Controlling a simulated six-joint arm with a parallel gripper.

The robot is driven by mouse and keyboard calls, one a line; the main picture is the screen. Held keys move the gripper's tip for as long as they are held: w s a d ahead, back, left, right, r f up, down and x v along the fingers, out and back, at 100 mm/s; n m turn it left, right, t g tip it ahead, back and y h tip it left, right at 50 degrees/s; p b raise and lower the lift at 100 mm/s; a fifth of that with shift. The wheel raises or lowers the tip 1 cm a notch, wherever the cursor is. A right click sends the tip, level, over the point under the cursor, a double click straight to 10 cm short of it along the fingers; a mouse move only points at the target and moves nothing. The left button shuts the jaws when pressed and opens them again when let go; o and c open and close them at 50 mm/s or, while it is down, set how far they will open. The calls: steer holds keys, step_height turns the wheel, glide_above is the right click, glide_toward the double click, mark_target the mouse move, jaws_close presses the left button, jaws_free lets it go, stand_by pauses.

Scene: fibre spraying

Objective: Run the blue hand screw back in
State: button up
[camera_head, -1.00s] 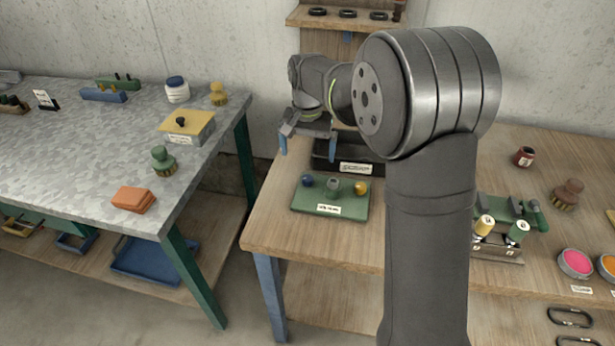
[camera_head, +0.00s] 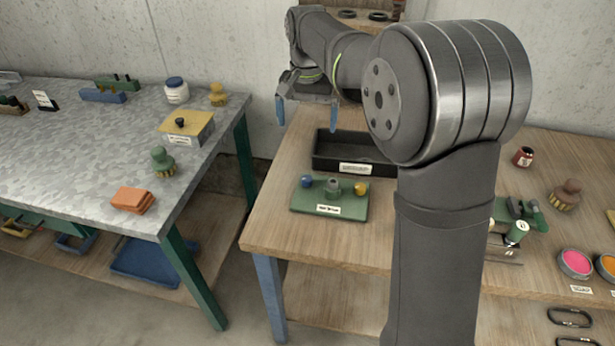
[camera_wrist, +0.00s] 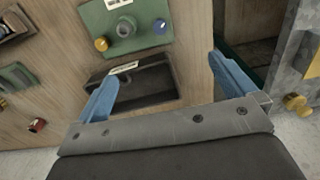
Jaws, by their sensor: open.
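The blue hand screw (camera_head: 306,182) sits at the left end of a green block (camera_head: 318,206) on the wooden bench. A grey round boss (camera_head: 333,185) stands in the block's middle and a yellow hand screw (camera_head: 360,189) at its right. In the wrist view the blue screw (camera_wrist: 160,26) is at the upper right of the block (camera_wrist: 138,38). My gripper (camera_head: 307,113) is open and empty, its blue fingers apart, raised above the back of the bench behind the block. It touches nothing. The wrist view shows both fingertips (camera_wrist: 164,72) spread apart.
A black tray (camera_head: 330,169) stands directly behind the block. A green fixture (camera_head: 520,215), a red jar (camera_head: 523,157) and paint dishes (camera_head: 575,264) are on the right. A metal-topped table (camera_head: 90,150) stands left across a gap. Bare wood (camera_head: 285,235) lies before the block.

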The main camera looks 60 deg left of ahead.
steer(key=shift+r, duration=0.4)
